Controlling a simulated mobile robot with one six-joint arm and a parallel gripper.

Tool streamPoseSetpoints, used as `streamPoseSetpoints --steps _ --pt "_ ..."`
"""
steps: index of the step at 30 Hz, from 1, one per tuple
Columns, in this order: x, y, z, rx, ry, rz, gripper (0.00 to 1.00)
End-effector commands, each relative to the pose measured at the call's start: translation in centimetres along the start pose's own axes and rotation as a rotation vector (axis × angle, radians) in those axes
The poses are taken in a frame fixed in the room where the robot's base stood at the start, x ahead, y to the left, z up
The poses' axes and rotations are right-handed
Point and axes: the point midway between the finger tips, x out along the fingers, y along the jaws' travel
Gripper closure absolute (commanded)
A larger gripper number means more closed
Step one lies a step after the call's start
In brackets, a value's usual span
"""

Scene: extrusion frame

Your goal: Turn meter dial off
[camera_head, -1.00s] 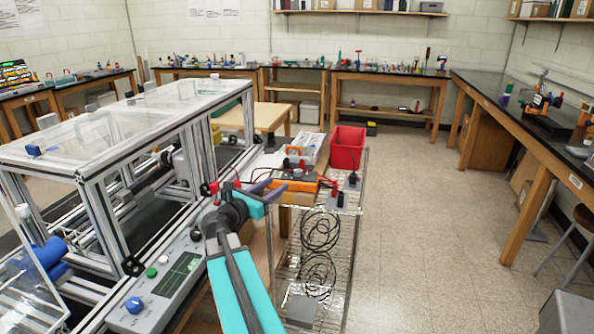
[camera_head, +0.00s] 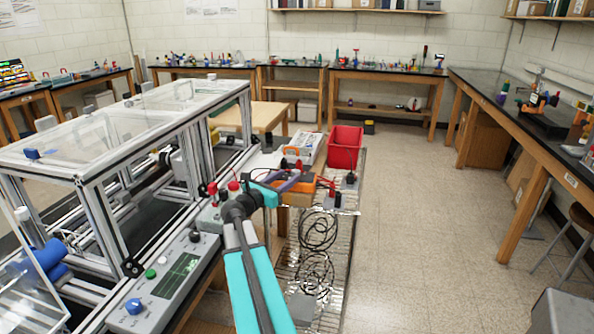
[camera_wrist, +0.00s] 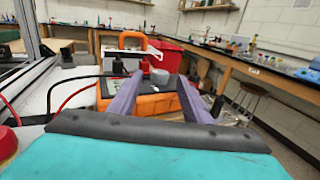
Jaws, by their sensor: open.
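The meter is orange with a dark face. In the wrist view the meter (camera_wrist: 150,106) lies straight ahead, with its grey round dial (camera_wrist: 160,76) standing up and a small white mark in front of it. My gripper (camera_wrist: 160,82) is open, its two purple fingers spread to the left and right of the dial. I cannot tell whether either finger touches it. In the head view my gripper (camera_head: 287,183) reaches over the meter (camera_head: 303,192) on the wire cart and hides much of it, the dial included.
Red and black leads run left of the meter. An orange-handled case (camera_wrist: 128,44) and a red bin (camera_head: 345,148) stand behind it. The aluminium frame (camera_head: 120,200) and grey control panel (camera_head: 170,280) are on the left. The floor right of the cart is open.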

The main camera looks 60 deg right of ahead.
Motion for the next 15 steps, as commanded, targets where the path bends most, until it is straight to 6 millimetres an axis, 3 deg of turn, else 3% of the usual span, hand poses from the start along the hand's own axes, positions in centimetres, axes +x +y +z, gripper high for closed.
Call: streamPoseSetpoints --steps 6,15 --pt "3.3 0.0 0.1 0.001 0.000 -0.003 0.56" --pt "6.1 -0.1 0.1 0.000 0.000 -0.002 0.56"
